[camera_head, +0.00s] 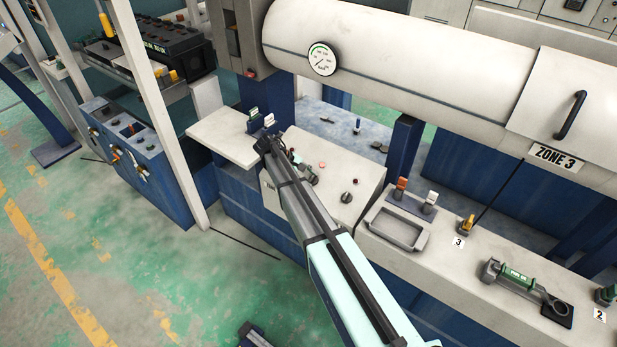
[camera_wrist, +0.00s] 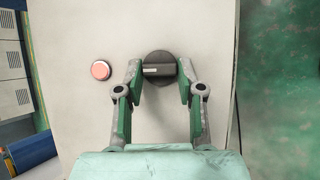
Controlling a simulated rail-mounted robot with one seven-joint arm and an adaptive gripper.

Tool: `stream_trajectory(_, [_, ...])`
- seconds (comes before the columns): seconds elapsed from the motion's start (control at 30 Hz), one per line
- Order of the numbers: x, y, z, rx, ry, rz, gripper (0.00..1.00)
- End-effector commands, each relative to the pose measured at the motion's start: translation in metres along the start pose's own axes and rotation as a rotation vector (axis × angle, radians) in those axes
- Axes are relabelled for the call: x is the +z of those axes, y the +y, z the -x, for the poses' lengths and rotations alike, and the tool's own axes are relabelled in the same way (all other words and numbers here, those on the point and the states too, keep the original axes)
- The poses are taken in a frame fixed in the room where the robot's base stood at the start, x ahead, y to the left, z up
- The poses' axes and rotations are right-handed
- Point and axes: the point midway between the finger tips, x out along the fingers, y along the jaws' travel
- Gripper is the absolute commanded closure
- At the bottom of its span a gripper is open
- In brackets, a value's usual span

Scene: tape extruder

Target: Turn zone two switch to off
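In the wrist view, a round black rotary switch (camera_wrist: 160,68) with a white line across its grip sits on a pale panel. The white line lies roughly horizontal in that view. My gripper (camera_wrist: 160,82) is open, with one finger on each side of the switch. Whether the fingers touch it I cannot tell. In the head view, my gripper (camera_head: 303,170) is over the sloped control panel (camera_head: 338,172), partly hidden by my arm. A black knob (camera_head: 346,197) shows on that panel, right of my gripper. No zone two label is readable at the switch.
A red button (camera_wrist: 100,69) is left of the switch. A large white cylinder marked zone 3 (camera_head: 450,80) runs behind the panel. A grey tray (camera_head: 397,231) and two levers (camera_head: 416,194) stand to the right. A pale shelf (camera_head: 222,138) is at the left.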

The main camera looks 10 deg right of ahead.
Motion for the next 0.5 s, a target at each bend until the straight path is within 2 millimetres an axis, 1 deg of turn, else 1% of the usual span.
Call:
stream_trajectory(0.03, [0.0002, -0.0007, -0.0009, -0.002, 0.0, 0.0, 0.45])
stream_trajectory(0.07, [0.0002, -0.0007, -0.0008, -0.002, 0.0, 0.0, 0.38])
stream_trajectory(0.37, [0.0, -0.0001, 0.0001, -0.001, 0.0, -0.001, 0.38])
stream_trajectory(0.5, [-0.0003, 0.0001, 0.0069, 0.0, 0.001, -0.001, 0.38])
